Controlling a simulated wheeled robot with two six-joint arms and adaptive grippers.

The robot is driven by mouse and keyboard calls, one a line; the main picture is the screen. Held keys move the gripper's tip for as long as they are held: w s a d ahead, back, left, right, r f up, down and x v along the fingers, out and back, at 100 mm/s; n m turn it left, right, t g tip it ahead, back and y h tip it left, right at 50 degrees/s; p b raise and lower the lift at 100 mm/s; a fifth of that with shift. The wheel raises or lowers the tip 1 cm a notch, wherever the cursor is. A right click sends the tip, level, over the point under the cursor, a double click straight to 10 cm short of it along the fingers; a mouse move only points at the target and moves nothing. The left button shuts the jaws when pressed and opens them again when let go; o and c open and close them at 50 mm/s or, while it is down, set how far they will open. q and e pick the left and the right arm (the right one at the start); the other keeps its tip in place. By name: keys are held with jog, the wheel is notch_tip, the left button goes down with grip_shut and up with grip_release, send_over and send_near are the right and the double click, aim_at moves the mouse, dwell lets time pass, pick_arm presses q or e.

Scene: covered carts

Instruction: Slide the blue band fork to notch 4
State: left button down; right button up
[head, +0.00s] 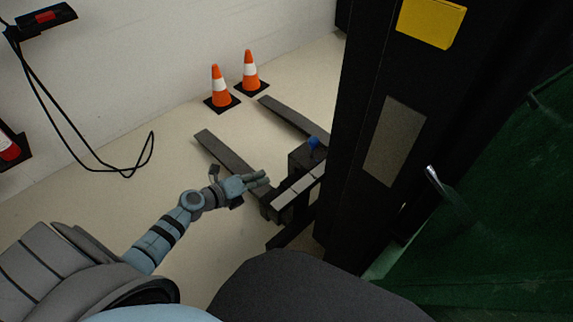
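Two long dark forks reach out from a dark truck mast (385,130). The near fork (230,158) lies to the left and the far fork (290,118) to the right. A small blue part (314,143) shows at the root of the far fork, beside the mast; I cannot tell whether it is the blue band. My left gripper (263,179) is over the root of the near fork, left of the pale-topped carriage bar (298,187). Its fingers point right and look close together; their gap is too small to judge. Notches and their numbers cannot be read. My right gripper is not in view.
Two orange and white cones (220,88) (250,73) stand by the wall beyond the forks. A black cable (75,150) hangs at the left from a wall unit (42,22). A green covered cart (480,215) fills the right. The floor left of the forks is clear.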

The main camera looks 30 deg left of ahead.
pick_arm(q)
jog(key=r+m, duration=0.1)
jog(key=m, duration=0.1)
jog(key=d+m+g, duration=0.1)
jog(key=m, duration=0.2)
jog(key=r+m+g+h, duration=0.1)
jog(key=m, duration=0.1)
jog(key=shift+w+d+r, duration=0.15)
jog(key=shift+d+r, duration=0.15)
jog(key=shift+d, duration=0.1)
jog(key=w+f+m+b, duration=0.1)
jog(key=w+m+b, duration=0.1)
jog(key=w, duration=0.1)
jog(key=w+f+m+g+y+b, duration=0.1)
jog(key=w+f+m+b, duration=0.1)
jog(key=w, duration=0.1)
jog(key=w+d+f+m+y+b, duration=0.1)
jog(key=w+f+m+b, duration=0.1)
jog(key=w, duration=0.1)
jog(key=shift+w+f+g+b, duration=0.25)
jog(key=shift+w+g+b, duration=0.1)
jog(key=shift+g+b, duration=0.05)
jog(key=shift+w, duration=0.2)
jog(key=shift+r, duration=0.1)
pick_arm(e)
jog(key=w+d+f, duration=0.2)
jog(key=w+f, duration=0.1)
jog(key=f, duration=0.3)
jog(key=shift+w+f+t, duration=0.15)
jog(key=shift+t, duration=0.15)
